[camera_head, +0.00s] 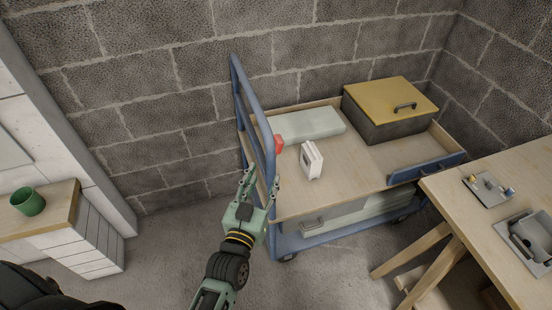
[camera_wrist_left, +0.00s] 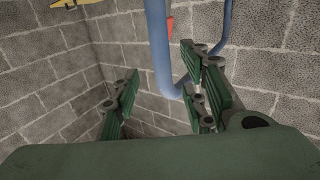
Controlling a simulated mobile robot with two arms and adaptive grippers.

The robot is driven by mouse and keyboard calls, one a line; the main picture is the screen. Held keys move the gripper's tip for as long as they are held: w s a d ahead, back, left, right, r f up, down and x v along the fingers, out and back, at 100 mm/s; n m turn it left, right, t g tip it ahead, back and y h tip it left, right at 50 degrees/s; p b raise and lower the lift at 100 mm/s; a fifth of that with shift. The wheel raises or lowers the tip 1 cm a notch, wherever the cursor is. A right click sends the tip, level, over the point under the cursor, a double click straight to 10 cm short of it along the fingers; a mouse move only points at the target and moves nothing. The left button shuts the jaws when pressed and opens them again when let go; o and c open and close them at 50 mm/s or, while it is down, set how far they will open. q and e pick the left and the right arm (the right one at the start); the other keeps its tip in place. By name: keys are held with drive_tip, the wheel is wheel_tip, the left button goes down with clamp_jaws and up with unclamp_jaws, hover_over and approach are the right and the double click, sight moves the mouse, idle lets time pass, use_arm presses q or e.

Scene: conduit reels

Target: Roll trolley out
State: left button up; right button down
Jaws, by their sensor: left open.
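The trolley has a blue frame, a wooden top deck (camera_head: 355,180) and a lower shelf, and stands against the block wall. Its blue push handle (camera_head: 251,100) rises at the deck's left end. My left gripper (camera_head: 262,181) is open beside the lower part of this handle, its fingers pointing up at it. In the left wrist view, the blue handle tube (camera_wrist_left: 158,45) shows in the gap between the open fingers (camera_wrist_left: 160,82), apparently beyond their tips; no contact is clear. My right gripper is out of view.
The deck carries a yellow-lidded box (camera_head: 390,100), a pale slab (camera_head: 307,123), a white item (camera_head: 311,160) and a red item (camera_head: 278,142). A wooden table (camera_head: 490,235) stands close at the right. A green mug (camera_head: 28,201) is on the left cabinet. Floor is clear in front.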

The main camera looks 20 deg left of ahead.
sight(269, 163)
use_arm(q)
drive_tip(key=w, duration=0.6)
drive_tip(key=shift+w+a+r+p, duration=0.15)
drive_tip(key=shift+w+r+p, duration=0.05)
drive_tip(key=shift+w+p, duration=0.2)
drive_tip(key=shift+w, duration=0.55)
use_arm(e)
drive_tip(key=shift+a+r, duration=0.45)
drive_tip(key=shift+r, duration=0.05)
use_arm(q)
clamp_jaws()
